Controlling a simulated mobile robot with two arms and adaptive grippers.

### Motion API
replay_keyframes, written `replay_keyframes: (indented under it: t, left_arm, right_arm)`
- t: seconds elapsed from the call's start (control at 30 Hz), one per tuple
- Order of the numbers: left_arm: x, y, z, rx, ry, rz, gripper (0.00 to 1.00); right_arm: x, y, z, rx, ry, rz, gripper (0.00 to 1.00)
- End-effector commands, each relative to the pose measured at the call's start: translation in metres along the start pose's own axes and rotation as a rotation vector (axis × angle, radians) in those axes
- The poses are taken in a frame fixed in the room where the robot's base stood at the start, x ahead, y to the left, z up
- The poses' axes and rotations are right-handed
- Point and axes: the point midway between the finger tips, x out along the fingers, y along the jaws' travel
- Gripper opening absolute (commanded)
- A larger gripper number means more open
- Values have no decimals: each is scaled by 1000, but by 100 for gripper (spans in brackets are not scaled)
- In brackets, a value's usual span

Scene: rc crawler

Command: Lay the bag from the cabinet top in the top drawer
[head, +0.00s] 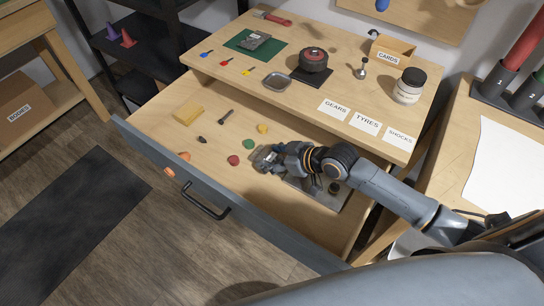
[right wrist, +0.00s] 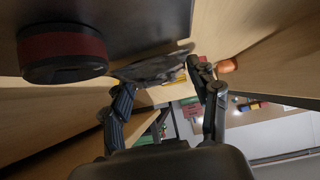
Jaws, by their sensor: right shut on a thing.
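My right gripper (head: 264,158) is low over the open top drawer (head: 165,135), with its arm reaching in from the right. It is shut on a small dark grey thing, probably the bag (right wrist: 152,68), which shows flat between the fingertips in the right wrist view (right wrist: 165,92). The fingers and arm hide most of it in the head view, so I cannot tell whether it touches the drawer floor. The cabinet top (head: 225,75) is behind the drawer. My left gripper is not in view.
The cabinet top holds a wheel (head: 313,60), metal dish (head: 278,82), card box (head: 390,50) and jar (head: 409,87).

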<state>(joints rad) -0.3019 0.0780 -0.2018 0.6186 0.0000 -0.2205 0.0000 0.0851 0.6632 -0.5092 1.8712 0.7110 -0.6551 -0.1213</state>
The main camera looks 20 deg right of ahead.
Motion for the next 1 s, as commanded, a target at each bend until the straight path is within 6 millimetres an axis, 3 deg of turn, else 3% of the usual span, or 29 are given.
replay_keyframes:
  t: [0.33, 0.37, 0.47, 0.87, 1.0]
  left_arm:
    - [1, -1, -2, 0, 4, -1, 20]
    - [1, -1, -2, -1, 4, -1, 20]
    - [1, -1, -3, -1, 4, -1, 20]
    - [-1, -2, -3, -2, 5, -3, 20]
    - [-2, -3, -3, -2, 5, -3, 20]
  right_arm:
    - [2, 0, 3, -1, 1, 0, 24]
    - [3, 0, 3, -1, 0, 0, 62]
    - [2, 0, 2, -1, 0, 0, 82]
    - [-1, 0, -1, -1, 1, 0, 83]
    - [-19, 0, 1, -4, -2, 1, 83]
